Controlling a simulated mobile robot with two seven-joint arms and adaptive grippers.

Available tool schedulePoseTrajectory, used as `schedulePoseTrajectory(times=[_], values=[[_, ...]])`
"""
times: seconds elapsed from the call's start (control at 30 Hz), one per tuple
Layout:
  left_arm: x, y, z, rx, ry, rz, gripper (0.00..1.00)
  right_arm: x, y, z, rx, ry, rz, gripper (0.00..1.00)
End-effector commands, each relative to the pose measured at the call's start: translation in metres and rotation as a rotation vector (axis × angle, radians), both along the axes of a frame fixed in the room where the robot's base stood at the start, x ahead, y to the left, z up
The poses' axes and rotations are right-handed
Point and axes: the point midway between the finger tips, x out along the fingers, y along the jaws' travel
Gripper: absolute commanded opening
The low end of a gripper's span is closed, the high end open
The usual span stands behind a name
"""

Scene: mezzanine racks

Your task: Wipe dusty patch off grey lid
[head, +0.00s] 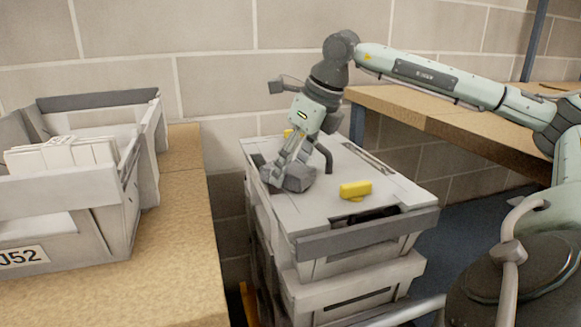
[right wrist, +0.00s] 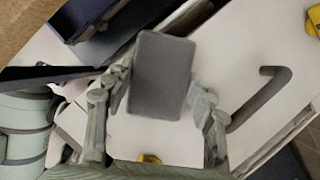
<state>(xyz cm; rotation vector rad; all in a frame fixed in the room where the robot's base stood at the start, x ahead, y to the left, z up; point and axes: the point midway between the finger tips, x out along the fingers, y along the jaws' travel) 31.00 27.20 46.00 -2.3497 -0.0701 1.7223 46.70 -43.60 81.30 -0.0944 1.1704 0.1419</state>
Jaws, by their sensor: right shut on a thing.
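The grey lid (head: 313,212) is the pale top of a stack of grey crates in the middle of the head view; it also shows in the right wrist view (right wrist: 232,62). My right gripper (head: 285,171) points down over the lid's left part. It is shut on a dark grey block (head: 296,180), which sits between the two fingers in the right wrist view (right wrist: 162,75). The block is at the lid's surface; I cannot tell whether it touches. I cannot make out a dusty patch. My left gripper is not in view.
A yellow clip (head: 355,189) lies on the lid's right part, near a dark opening. A dark bent handle (right wrist: 262,97) stands beside the gripper. An open grey bin (head: 75,235) with white boxes stands on the left bench (head: 180,250). Another bench (head: 440,118) is behind right.

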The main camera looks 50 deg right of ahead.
Motion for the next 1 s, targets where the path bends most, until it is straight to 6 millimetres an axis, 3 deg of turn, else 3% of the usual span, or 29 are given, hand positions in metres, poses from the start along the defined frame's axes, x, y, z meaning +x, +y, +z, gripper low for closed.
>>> schedulePoseTrajectory(times=[0.5,1.0], values=[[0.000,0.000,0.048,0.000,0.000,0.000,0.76,0.000,0.000,0.055,0.000,0.000,-0.001,0.31],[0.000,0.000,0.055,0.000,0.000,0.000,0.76,0.000,0.000,0.064,0.000,-0.001,0.000,0.31]])
